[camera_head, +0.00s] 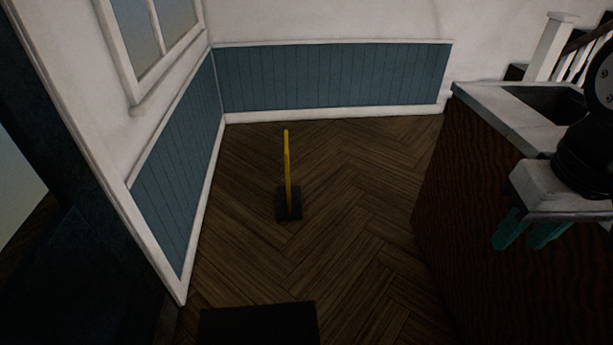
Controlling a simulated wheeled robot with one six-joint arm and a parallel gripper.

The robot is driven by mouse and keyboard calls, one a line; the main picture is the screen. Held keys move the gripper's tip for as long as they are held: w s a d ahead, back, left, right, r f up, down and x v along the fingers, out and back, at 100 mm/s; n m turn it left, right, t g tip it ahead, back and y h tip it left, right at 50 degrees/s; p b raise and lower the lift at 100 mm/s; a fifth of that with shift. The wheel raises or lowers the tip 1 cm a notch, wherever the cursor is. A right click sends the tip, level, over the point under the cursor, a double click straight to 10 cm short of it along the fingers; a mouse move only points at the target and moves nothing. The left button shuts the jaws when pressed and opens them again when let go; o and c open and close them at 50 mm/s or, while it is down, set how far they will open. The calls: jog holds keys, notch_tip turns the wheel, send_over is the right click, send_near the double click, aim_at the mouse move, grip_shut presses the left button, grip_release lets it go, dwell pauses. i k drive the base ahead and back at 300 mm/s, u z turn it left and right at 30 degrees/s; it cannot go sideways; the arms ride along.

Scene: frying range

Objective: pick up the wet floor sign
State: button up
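The wet floor sign (287,165) stands upright on the wooden floor, in the middle of the head view. It shows as a narrow yellow upright on a dark square base, and no lettering can be read. My gripper (518,243) is at the right edge, with its two teal fingers pointing down. The fingers are apart and nothing shows between them. It is well to the right of the sign, in front of the brown cabinet in the picture.
A brown cabinet (480,220) with a pale top fills the right side. Blue panelled walls (330,78) meet in the corner behind the sign. A dark flat block (258,325) is at the bottom edge. The floor around the sign is clear.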

aim_at(289, 206)
jog(key=u, duration=0.3)
jog(key=i, duration=1.85)
jog(key=u, duration=0.8)
jog(key=i, duration=0.5)
jog(key=u, duration=0.25)
